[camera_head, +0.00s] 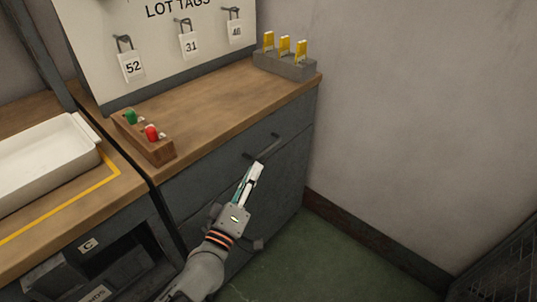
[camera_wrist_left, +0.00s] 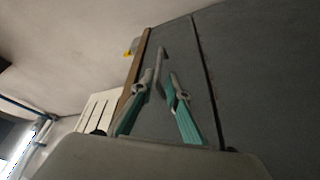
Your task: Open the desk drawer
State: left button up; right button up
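The grey desk drawer (camera_head: 222,167) sits below the wooden desk top and looks shut, its front flush with the desk. Its dark bar handle (camera_head: 266,144) is on the front; the handle also shows in the left wrist view (camera_wrist_left: 160,67). My left gripper (camera_head: 257,169) is just in front of the handle. In the left wrist view, the green-sided fingers (camera_wrist_left: 159,90) are apart, with the near end of the handle appearing between or just beyond their tips. I cannot tell whether they touch it. My right gripper is out of view.
On the desk top (camera_head: 205,105) stand a wooden block (camera_head: 155,148) with green and red pieces and a grey holder (camera_head: 285,66) with yellow items. A tag board (camera_head: 165,40) stands behind. A white tray (camera_head: 40,165) is at left. Green floor (camera_head: 330,265) is clear at right.

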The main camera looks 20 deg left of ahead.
aim_at(264, 150)
pick_arm(q)
jog(key=shift+b+x, duration=0.35)
jog(key=shift+x, duration=3.5)
jog(key=shift+r, duration=0.15)
grip_shut()
